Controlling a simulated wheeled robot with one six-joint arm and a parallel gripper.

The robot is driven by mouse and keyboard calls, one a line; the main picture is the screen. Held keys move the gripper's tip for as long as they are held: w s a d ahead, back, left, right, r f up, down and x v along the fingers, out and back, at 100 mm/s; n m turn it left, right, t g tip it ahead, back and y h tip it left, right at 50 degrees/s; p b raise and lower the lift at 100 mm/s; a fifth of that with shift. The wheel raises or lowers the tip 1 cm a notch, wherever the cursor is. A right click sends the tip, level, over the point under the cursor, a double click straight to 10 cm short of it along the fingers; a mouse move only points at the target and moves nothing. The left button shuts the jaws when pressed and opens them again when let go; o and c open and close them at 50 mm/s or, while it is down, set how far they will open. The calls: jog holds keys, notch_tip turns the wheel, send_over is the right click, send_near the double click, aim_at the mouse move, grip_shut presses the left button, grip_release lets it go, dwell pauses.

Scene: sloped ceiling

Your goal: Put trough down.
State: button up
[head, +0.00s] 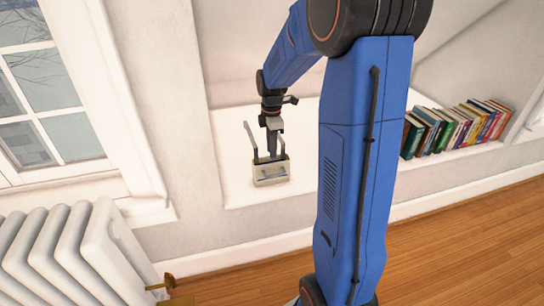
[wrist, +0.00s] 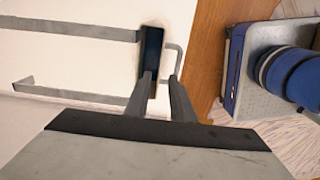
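The trough (head: 270,174) is a small pale box with long grey hooked straps rising from it, seen in the middle of the head view, over the white ledge (head: 240,187). The head view does not clearly show whether its underside touches the ledge. My gripper (head: 272,152) points down into it. In the wrist view, my gripper's (wrist: 160,76) two dark fingers straddle the near wall of the trough (wrist: 151,52), which shows a dark blue opening, a bent grey wire and straps running left. The fingers look shut on that wall; the contact itself is partly hidden.
A row of books (head: 455,127) stands on the ledge at the right, behind my blue arm. A white radiator (head: 75,255) and a window (head: 45,90) are at the left. The wooden floor (head: 450,240) is clear at the right. The ledge around the trough looks bare.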

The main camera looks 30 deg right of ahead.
jog(key=s+a+r+m+t, duration=0.2)
jog(key=s+a+r+m, duration=0.65)
jog(key=s, duration=0.45)
jog(key=s+a+r+m+t, duration=0.1)
jog(key=s+a+m, duration=0.2)
jog(key=s, duration=0.5)
jog(key=s+a+r+m+t, duration=0.1)
jog(key=s+a+m, duration=0.2)
jog(key=s, duration=0.5)
jog(key=shift+s+r+t, duration=0.25)
jog(key=shift+r+t, duration=0.1)
jog(key=shift+t, duration=0.05)
